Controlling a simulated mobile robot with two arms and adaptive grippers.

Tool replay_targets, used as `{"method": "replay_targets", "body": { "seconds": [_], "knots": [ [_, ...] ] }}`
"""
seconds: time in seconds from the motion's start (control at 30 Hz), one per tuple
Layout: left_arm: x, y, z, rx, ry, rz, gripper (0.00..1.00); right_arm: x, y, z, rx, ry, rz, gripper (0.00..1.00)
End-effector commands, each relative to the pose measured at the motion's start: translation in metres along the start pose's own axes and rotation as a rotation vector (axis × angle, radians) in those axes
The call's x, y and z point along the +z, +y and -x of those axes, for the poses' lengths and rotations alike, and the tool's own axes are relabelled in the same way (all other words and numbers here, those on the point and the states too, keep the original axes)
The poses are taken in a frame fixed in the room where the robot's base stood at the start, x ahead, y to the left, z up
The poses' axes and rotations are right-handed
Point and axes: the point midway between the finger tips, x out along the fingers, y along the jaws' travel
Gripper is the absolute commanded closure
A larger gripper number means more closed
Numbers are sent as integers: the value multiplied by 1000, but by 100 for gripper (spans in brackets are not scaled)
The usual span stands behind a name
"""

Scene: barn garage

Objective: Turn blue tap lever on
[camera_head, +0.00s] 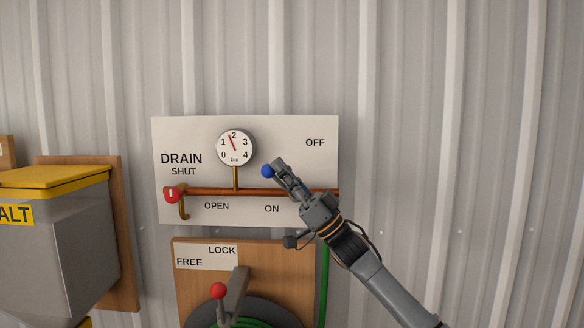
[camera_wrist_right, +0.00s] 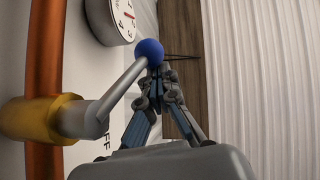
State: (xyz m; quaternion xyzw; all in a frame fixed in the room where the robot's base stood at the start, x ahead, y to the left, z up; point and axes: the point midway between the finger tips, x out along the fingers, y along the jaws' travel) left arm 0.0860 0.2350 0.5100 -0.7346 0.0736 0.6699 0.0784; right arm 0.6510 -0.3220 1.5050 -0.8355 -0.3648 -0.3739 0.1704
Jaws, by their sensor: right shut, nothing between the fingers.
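The blue tap lever shows as a blue ball knob (camera_head: 267,171) on the white panel, above the ON label and left of the OFF label. In the right wrist view the knob (camera_wrist_right: 149,51) tops a silver stem that slants up from a brass valve (camera_wrist_right: 45,118) on the copper pipe. My right gripper (camera_head: 278,166) is shut and empty, its fingertips close beside the knob. In the right wrist view the fingertips (camera_wrist_right: 158,74) are just below the knob; I cannot tell whether they touch. In the head view the gripper hides the stem and valve. My left gripper is out of view.
A pressure gauge (camera_head: 235,147) stands above the copper pipe (camera_head: 215,191). A red drain knob (camera_head: 171,195) is at the pipe's left end. Below is a wooden board (camera_head: 193,292) with a red-knobbed lever (camera_head: 218,291) and green hose. A yellow-lidded bin (camera_head: 60,225) is at left.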

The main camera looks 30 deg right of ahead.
Motion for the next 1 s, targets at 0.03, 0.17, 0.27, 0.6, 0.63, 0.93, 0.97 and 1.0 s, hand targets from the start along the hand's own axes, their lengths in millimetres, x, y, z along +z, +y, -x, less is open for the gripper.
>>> {"method": "replay_targets", "body": {
  "seconds": [0.03, 0.17, 0.27, 0.6, 0.63, 0.93, 0.97, 1.0],
  "knots": [
    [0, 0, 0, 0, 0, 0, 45, 3, 0, -1, 0, 0, -1, 100],
    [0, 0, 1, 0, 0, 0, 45, 8, -1, -2, 0, -1, -1, 100],
    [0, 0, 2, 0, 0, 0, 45, 11, -2, -3, 0, -1, -1, 100],
    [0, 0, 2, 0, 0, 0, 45, 14, -2, -3, 1, -2, 0, 100],
    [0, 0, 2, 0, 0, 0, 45, 14, -2, -3, 1, -2, 0, 100],
    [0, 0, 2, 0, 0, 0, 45, 14, -2, -3, 1, -1, 0, 100],
    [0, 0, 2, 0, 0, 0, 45, 14, -2, -3, 1, -1, 0, 100],
    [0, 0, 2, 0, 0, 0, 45, 14, -2, -3, 1, -1, 0, 100]
  ]
}}
